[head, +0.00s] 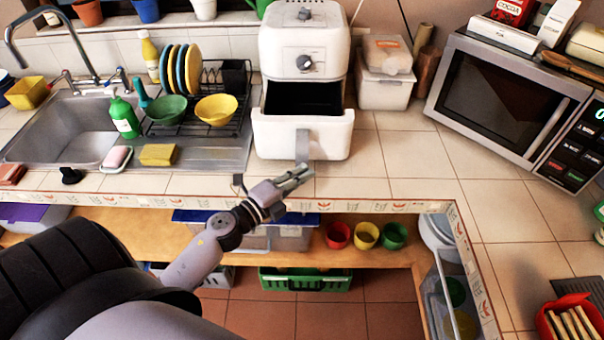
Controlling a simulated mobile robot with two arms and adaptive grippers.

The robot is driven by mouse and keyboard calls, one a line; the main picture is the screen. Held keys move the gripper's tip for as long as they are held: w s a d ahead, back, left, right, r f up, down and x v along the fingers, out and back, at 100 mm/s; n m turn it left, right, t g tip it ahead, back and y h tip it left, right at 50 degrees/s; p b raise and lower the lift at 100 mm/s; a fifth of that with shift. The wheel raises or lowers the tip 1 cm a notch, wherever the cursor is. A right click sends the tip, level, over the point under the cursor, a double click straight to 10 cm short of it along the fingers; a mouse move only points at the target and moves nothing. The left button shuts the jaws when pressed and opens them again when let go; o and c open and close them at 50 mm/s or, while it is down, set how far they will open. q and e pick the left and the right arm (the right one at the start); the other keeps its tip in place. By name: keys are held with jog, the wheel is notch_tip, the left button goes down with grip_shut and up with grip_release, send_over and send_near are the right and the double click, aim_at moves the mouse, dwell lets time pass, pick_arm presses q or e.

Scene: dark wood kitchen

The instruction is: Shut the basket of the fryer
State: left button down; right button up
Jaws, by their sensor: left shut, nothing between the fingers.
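The white air fryer (304,47) stands on the tiled counter against the wall. Its basket (270,136) is pulled out toward me, and its dark inside shows below the dial. A grey handle (302,143) is on the front of the basket. My left gripper (303,171) is shut and empty, just in front of the basket at the handle's lower end. I cannot tell whether its fingertips touch the handle. My right gripper is not in view.
A dish rack (232,112) with bowls and plates and the sink (70,127) lie left of the fryer. A lidded white container (386,88) and a microwave (508,95) stand to its right. The counter (395,160) right of the basket is clear. Cups sit on the shelf below.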

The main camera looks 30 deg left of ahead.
pick_arm(q)
jog(key=shift+w+a, duration=0.3)
jog(key=shift+w, duration=0.15)
jog(key=w+a+b, duration=0.1)
jog(key=w+a, duration=0.2)
jog(key=w, duration=0.1)
jog(key=w+a+b, duration=0.1)
jog(key=w+a, duration=0.2)
jog(key=w, duration=0.2)
jog(key=w+a+b, duration=0.1)
jog(key=w+a, duration=0.2)
jog(key=w, duration=0.2)
jog(key=shift+w+f, duration=0.1)
jog(key=shift+w, duration=0.35)
jog(key=shift+a+r+b, duration=0.15)
jog(key=shift+r+b, duration=0.05)
jog(key=shift+b, duration=0.1)
